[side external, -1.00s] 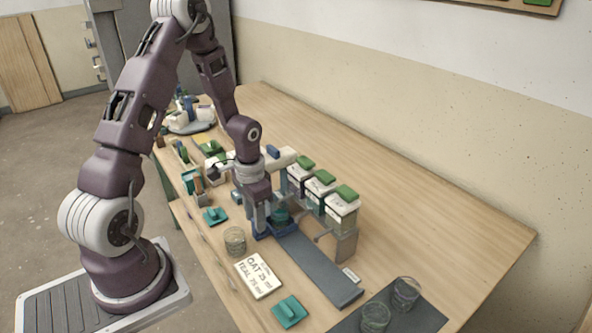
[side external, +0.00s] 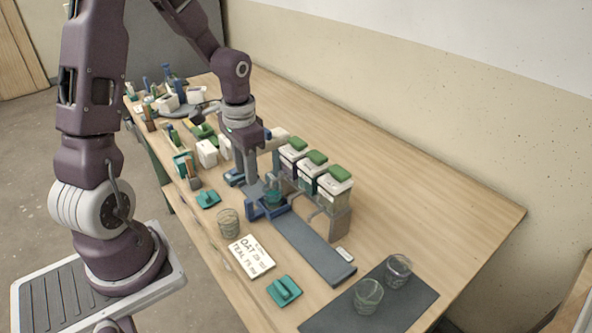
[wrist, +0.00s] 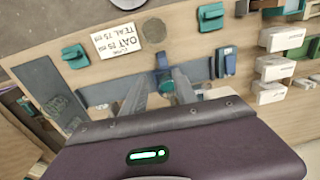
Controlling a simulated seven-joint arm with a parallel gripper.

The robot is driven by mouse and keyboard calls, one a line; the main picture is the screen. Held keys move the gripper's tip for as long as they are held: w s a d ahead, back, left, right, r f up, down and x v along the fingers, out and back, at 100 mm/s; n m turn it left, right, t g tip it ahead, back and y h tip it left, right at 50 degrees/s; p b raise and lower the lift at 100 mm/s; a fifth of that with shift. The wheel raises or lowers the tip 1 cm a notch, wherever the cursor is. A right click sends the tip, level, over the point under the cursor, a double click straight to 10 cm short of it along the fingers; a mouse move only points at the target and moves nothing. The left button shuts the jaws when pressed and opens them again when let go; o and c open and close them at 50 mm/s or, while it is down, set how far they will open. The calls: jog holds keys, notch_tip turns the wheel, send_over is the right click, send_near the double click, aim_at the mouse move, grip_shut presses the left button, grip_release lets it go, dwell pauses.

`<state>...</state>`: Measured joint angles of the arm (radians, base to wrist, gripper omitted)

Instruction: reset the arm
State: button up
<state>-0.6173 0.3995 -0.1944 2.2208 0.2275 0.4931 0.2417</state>
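My gripper (side external: 262,180) is above the blue holder (side external: 257,211) at the end of the dark rail. In the wrist view its two grey fingers (wrist: 160,82) stand apart with a gap between them, and I see nothing held. A glass with teal content (side external: 272,196) stands in the holder, below the fingertips; it shows small between the fingers in the wrist view (wrist: 167,87). My arm reaches over the table, bent downward at the wrist.
Green-lidded dispensers (side external: 315,172) stand close to the right of my gripper. Two glasses (side external: 368,296) stand on a dark mat. The table's far right is clear.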

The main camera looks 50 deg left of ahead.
jog(key=s+d+r+t+y, duration=0.1)
jog(key=s+d+r+t, duration=0.15)
jog(key=d+r, duration=0.55)
jog(key=s+d+r+t+h, duration=0.1)
jog(key=s+d+r+t, duration=0.1)
jog(key=s+d+r, duration=0.4)
jog(key=s+r, duration=0.3)
jog(key=s, duration=0.2)
jog(key=shift+s+d+r+t+h, duration=0.15)
jog(key=shift+s+d+t+h, duration=0.15)
jog(key=shift+d+t, duration=0.1)
